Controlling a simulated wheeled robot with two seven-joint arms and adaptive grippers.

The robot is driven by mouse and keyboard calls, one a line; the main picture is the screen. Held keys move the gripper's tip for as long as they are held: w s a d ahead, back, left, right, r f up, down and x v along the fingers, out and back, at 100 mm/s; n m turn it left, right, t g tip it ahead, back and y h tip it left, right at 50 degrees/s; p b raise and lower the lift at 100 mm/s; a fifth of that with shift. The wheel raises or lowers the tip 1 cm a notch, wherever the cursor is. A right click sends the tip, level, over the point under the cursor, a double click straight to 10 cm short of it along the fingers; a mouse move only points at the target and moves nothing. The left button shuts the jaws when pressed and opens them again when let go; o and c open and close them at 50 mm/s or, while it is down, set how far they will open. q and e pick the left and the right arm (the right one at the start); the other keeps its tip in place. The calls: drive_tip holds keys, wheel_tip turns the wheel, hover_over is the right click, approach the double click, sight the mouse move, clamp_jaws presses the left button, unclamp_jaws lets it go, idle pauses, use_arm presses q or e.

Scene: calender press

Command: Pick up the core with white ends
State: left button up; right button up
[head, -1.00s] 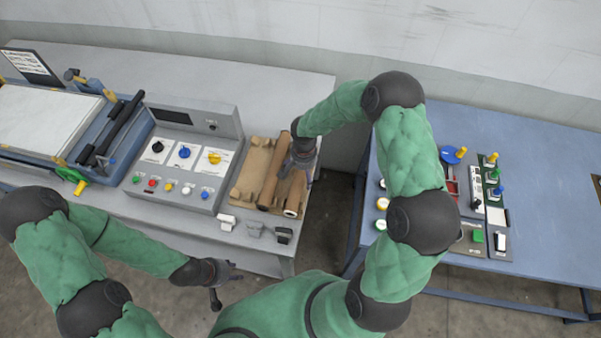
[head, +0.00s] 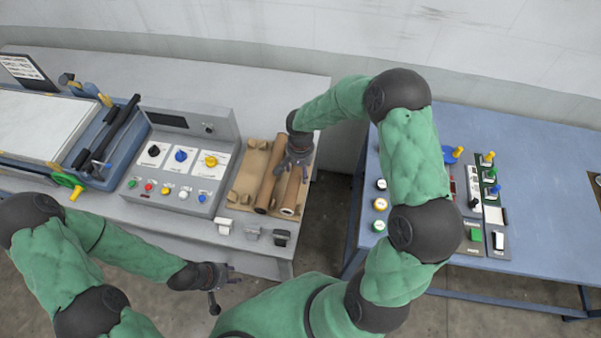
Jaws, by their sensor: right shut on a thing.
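Two brown tubular cores lie side by side on a brown cradle (head: 247,163) on the grey bench. The right-hand core (head: 289,203) shows a pale ring at its near end. The left-hand core (head: 265,192) shows a darker near end. My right gripper (head: 292,174) reaches down over the right-hand core and is shut on it, with a finger on each side. The core still lies at the cradle, and its far part is hidden by my gripper. My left gripper (head: 226,292) is empty in front of the bench's near edge, with its fingers spread.
A control console (head: 178,165) with knobs and buttons stands left of the cradle. Small blocks (head: 252,232) sit along the bench's front edge.

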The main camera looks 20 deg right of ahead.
sight(290, 176)
drive_tip(key=a+r, duration=0.1)
drive_tip(key=s+a+r, duration=0.1)
drive_tip(key=a+r, duration=0.2)
drive_tip(key=r, duration=0.1)
drive_tip(key=shift+s+a+r, duration=0.15)
drive_tip(key=shift+s+a, duration=0.05)
drive_tip(key=shift+s, duration=0.05)
drive_tip(key=s+a+r, duration=0.3)
drive_tip(key=a+r, duration=0.1)
drive_tip(key=a, duration=0.4)
drive_tip(key=shift+s+a+r+b, duration=0.15)
drive_tip(key=shift+s+a+b, duration=0.15)
drive_tip(key=shift+b, duration=0.05)
